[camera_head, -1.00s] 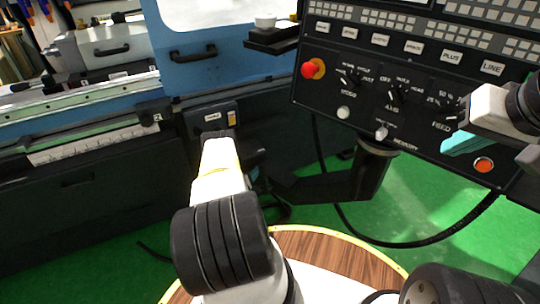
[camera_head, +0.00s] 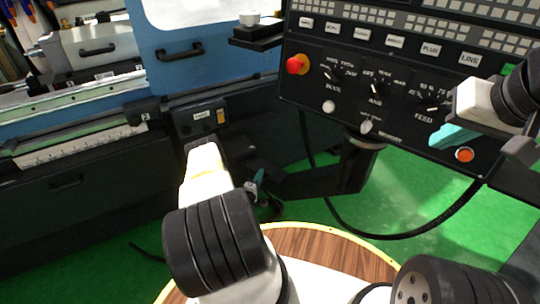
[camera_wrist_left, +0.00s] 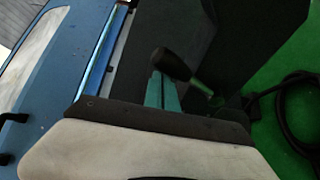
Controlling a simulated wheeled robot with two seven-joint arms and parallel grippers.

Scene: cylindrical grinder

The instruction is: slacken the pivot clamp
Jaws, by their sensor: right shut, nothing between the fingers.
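A lever with a black knob (camera_wrist_left: 172,63) shows in the left wrist view and looks like the pivot clamp's handle, by the dark arm under the control console. My left gripper (camera_wrist_left: 162,92) has teal fingers right beside the knob, which covers their tips. Whether they touch or grip the lever, I cannot tell. In the head view its teal fingers (camera_head: 258,186) show small beside the console's support arm (camera_head: 318,182), and my forearm hides the rest. My right gripper (camera_head: 452,136) is shut and empty in front of the console's lower right corner.
The control console (camera_head: 385,85), with a red stop button (camera_head: 297,64), fills the upper right. A black cable (camera_head: 420,236) loops over the green floor (camera_head: 420,190). The blue and dark grinder body (camera_head: 90,190) stands at the left.

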